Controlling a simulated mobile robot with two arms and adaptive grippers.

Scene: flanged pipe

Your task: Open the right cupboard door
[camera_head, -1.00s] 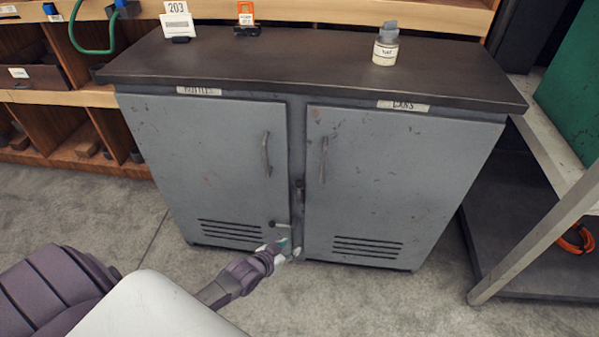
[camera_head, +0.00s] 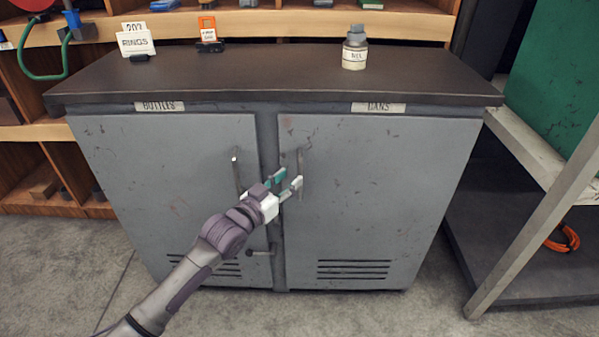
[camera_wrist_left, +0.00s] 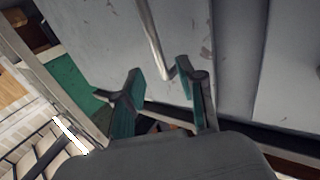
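The grey right cupboard door (camera_head: 380,190), under the label "CANS", is shut. Its vertical bar handle (camera_head: 301,165) is near the door's left edge. My left gripper (camera_head: 288,180) is open just left of the handle's lower part. In the left wrist view the handle (camera_wrist_left: 153,38) runs down to the space between the open fingertips of my left gripper (camera_wrist_left: 160,74). The fingers are not closed on it, and contact cannot be told. My right gripper is not in view.
The left door (camera_head: 170,175) is shut, with its own handle (camera_head: 236,173) and a small lever (camera_head: 260,253) low down. A jar (camera_head: 355,48) stands on the dark cupboard top (camera_head: 270,75). A metal shelf frame (camera_head: 535,200) stands at the right. The floor in front is clear.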

